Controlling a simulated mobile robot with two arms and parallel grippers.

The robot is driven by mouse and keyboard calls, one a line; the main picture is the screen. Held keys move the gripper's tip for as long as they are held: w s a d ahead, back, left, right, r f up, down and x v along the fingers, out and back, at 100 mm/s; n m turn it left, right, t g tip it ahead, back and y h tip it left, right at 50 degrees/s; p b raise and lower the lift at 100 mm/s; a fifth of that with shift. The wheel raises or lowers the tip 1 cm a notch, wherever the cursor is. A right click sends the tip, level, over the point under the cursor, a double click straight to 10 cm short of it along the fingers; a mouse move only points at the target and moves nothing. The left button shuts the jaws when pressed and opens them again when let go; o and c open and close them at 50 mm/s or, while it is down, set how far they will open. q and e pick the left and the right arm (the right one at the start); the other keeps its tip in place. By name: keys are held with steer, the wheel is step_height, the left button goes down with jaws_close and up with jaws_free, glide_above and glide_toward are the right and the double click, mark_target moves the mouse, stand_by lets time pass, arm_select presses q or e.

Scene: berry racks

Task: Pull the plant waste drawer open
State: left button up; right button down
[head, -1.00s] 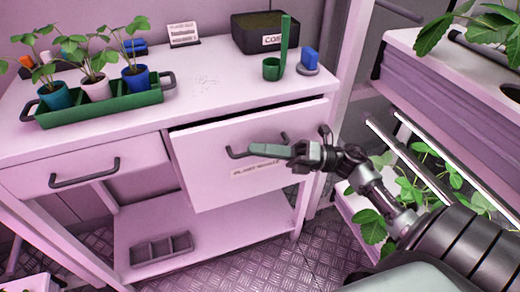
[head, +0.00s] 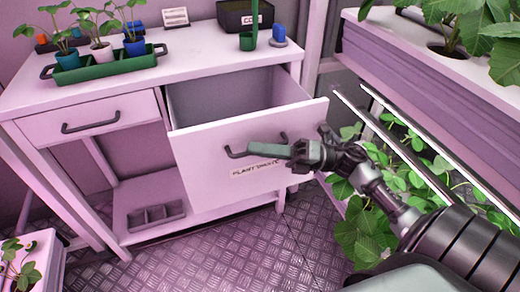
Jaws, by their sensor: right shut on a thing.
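The plant waste drawer (head: 215,165) is the deep pink-white drawer on the right side of the workbench, with a label reading plant waste. It stands well out from the bench, and its grey inside shows as empty where I can see it. Its dark bar handle (head: 235,154) is on the front. My right gripper (head: 290,152) is at the handle and shut on it, covering the handle's middle. My left gripper is not in view.
A shallower shut drawer (head: 110,107) is left of it. The bench top (head: 190,48) holds a green tray (head: 105,67) of potted plants and a dark compost box (head: 236,16). A plant rack (head: 430,75) stands close on the right. Metal floor (head: 240,250) lies clear in front.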

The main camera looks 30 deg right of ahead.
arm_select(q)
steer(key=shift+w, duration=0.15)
arm_select(e)
steer(key=c, duration=1.8)
jaws_free()
steer(key=shift+o, duration=0.2)
steer(key=shift+d, duration=0.1)
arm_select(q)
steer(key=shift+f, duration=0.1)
